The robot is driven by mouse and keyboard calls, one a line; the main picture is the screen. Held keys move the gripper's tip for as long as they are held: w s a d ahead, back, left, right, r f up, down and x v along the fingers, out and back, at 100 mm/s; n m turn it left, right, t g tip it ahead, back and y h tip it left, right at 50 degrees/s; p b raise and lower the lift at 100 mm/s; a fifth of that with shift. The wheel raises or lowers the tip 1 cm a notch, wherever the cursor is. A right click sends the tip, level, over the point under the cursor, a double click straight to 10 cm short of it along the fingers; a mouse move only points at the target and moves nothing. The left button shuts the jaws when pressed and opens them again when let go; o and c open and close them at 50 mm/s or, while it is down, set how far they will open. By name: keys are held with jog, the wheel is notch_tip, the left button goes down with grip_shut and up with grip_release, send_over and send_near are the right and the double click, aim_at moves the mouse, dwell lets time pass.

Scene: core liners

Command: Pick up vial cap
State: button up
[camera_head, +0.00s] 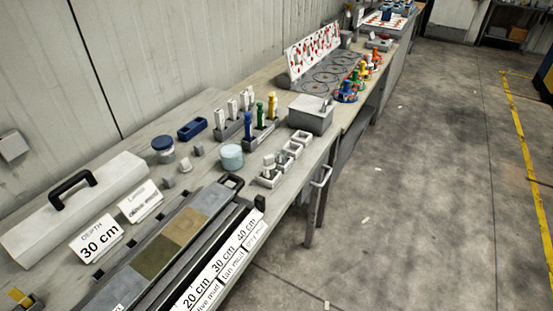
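No piece is clearly recognisable as the vial cap at this size. Small capped or knobbed pieces stand on the bench: a blue one (248,125), a green one (260,115) and a yellow one (271,106) upright in a dark grey rack (262,136). A glass jar with a dark blue lid (162,144) stands left of them. A pale teal round tub (231,157) sits nearer the front. Two small grey pieces (185,166) lie between jar and tub. My gripper is not in view.
A long core tray (167,250) with depth labels fills the front. A white case (75,210) with a black handle lies left. Small white trays (284,158) line the bench edge. A grey box (311,113) and coloured pieces (360,76) stand farther back.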

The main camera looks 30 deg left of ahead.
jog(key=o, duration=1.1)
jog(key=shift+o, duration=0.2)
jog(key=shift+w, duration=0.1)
